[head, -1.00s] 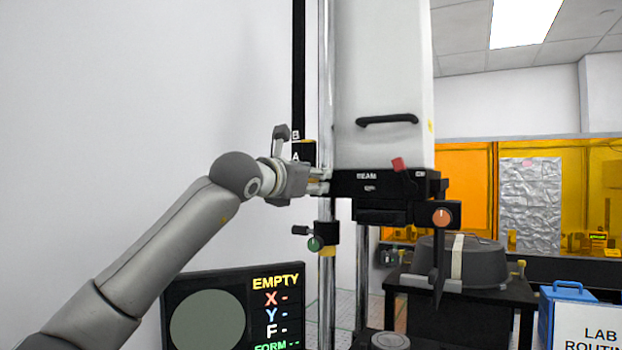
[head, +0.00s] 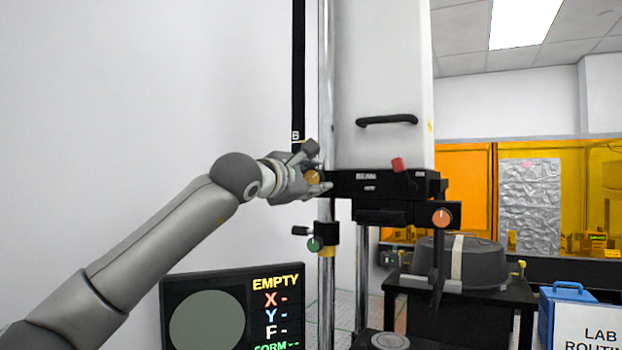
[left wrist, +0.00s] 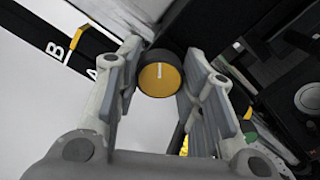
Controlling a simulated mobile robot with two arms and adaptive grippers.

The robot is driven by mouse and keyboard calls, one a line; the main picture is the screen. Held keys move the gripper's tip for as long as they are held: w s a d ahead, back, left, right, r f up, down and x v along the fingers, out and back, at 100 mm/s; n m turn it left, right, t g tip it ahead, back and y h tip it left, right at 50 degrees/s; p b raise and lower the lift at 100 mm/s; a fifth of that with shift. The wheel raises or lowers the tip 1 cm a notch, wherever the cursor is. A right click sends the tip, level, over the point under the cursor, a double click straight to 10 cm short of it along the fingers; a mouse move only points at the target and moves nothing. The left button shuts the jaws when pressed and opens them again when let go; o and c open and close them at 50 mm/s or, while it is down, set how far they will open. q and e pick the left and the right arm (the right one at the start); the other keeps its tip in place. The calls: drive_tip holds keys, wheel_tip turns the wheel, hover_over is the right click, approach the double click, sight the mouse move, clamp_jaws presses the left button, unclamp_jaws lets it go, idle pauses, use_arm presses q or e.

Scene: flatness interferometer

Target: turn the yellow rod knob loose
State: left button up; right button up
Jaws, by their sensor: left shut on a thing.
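The yellow rod knob (head: 313,177) has a yellow face and sits beside the chrome rod, left of the black BEAM block. My left gripper (head: 319,168) is shut on it, one finger above and one below. In the left wrist view the knob (left wrist: 160,78) shows a white mark pointing up and a black rim, between the two fingers of my left gripper (left wrist: 158,85). The fingers hide part of its sides. My right gripper is not in view.
The black BEAM block (head: 385,184) is just right of the fingers, below a white housing (head: 380,85). A green knob (head: 315,244) on a black clamp is below. An orange knob (head: 441,217) is at the right. A display (head: 205,315) reads EMPTY.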

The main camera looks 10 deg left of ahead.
use_arm(q)
drive_tip(key=m, duration=0.4)
drive_tip(key=shift+p, duration=0.3)
drive_tip(key=shift+f+m, duration=0.1)
drive_tip(key=shift+m, duration=1.5)
drive_tip(key=shift+d, duration=0.1)
drive_tip(key=shift+f, duration=0.1)
drive_tip(key=o, duration=1)
drive_tip(key=shift+s, duration=0.15)
